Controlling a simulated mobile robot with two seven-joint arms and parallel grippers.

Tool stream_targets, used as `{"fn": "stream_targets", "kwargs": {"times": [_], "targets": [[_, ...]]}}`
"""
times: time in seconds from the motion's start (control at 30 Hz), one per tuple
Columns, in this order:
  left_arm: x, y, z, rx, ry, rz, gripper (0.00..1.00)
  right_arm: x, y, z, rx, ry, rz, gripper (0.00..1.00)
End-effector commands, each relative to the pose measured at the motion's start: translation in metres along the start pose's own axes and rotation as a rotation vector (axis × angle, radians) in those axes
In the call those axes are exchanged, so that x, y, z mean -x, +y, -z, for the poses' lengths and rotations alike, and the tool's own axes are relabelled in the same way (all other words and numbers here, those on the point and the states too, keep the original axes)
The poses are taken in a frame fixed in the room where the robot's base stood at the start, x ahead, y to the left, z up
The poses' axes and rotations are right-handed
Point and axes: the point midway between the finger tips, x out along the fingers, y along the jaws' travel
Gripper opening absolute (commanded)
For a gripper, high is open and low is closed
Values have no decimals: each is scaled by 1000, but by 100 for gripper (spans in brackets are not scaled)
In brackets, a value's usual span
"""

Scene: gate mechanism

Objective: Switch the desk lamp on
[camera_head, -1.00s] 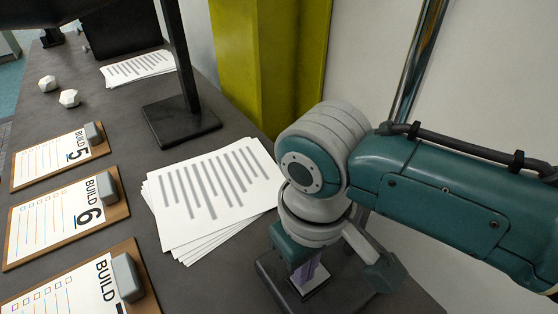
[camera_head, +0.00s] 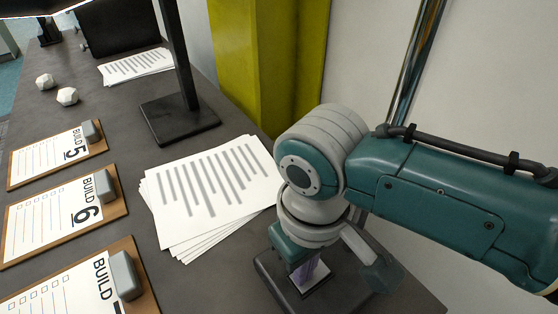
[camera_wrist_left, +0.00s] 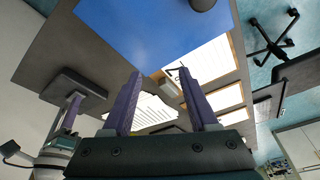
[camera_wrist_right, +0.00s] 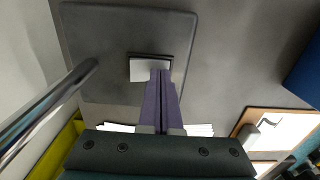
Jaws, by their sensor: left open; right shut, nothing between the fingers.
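The lamp's dark square base (camera_head: 268,268) stands at the desk's near right, and it also shows in the right wrist view (camera_wrist_right: 95,35). A chrome pole (camera_head: 418,60) rises behind my right arm and shows at the left in the right wrist view (camera_wrist_right: 50,108). A pale switch plate in a dark frame (camera_wrist_right: 142,68) sits on the base. My right gripper (camera_wrist_right: 161,74) is shut and empty, its fingertips at the edge of this plate, pointing down; exact contact is hard to tell. My left gripper (camera_wrist_left: 160,73) is open and empty above the desk, outside the head view.
Papers (camera_head: 215,190) lie left of the base. Several clipboards (camera_head: 65,215) line the desk's left side. A black stand (camera_head: 180,118) rises behind the papers. A blue panel (camera_wrist_left: 150,30) is ahead of my left gripper. A yellow-green column (camera_head: 265,65) stands behind.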

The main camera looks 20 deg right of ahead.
Motion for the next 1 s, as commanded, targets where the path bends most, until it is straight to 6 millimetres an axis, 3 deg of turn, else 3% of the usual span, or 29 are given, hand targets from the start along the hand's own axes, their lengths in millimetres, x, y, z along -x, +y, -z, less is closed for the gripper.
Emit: {"fn": "stream_targets", "kwargs": {"times": [0.8, 1.0], "targets": [[72, -1, 23, 6, 1, -4, 60, 66, -1, 0, 1, 0, 2, 0], [75, -3, 24, 0, 0, 0, 60, 68, 0, 0, 1, 0, 1, 0]]}}
